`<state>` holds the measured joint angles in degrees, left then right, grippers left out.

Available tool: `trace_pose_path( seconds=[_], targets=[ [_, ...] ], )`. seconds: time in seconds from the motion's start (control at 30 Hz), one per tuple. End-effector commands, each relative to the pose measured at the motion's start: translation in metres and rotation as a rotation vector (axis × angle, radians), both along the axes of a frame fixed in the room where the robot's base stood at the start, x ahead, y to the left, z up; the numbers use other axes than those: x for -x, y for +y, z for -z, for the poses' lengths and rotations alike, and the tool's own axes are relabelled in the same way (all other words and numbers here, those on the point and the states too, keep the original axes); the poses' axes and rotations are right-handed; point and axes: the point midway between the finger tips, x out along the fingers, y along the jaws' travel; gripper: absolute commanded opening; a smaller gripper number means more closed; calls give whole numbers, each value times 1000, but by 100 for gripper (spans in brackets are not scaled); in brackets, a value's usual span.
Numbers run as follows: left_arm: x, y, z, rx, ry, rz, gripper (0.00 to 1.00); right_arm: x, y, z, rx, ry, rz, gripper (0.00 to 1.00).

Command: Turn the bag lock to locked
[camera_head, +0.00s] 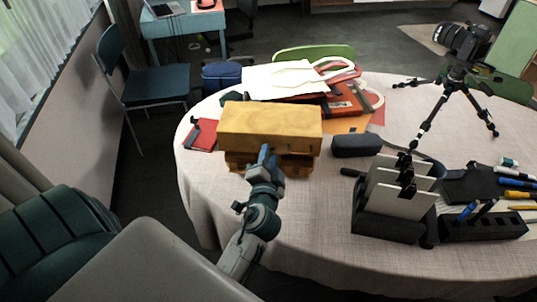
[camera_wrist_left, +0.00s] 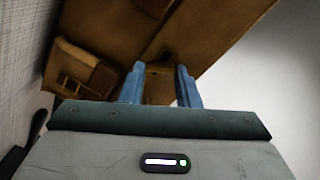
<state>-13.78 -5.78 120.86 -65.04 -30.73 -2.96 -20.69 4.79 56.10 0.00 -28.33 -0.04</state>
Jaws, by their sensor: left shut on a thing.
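The tan-yellow bag (camera_head: 285,122) stands on the round table (camera_head: 300,205), left of its middle. In the left wrist view its brown underside and front (camera_wrist_left: 110,45) fill the top, with a buckle-like part at the left. My left gripper (camera_head: 266,156) is at the bag's front, its blue fingers pointing at it. In the left wrist view the fingers (camera_wrist_left: 160,80) stand a little apart, with a small dark part, seemingly the bag lock (camera_wrist_left: 160,69), between their tips. How the lock is turned cannot be made out. My right gripper is not in view.
A dark case (camera_head: 357,145) lies right of the bag. A black holder with white cards (camera_head: 390,225) and a pen tray (camera_head: 482,227) stand at the right. A red notebook (camera_head: 201,135) lies left of the bag. A camera tripod (camera_head: 455,85) stands behind. The cloth in front is clear.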

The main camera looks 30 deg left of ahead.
Motion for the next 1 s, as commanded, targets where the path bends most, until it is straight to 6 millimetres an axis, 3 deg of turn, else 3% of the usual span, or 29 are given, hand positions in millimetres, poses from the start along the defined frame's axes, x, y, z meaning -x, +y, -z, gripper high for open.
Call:
trace_pose_path(
  seconds=[0.6, 1.0],
  targets=[
    [0, 0, 0, -416, 232, 0, 6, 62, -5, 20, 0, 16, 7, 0],
    [0, 0, 1, -498, 276, -1, 6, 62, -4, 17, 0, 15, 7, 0]
  ],
)
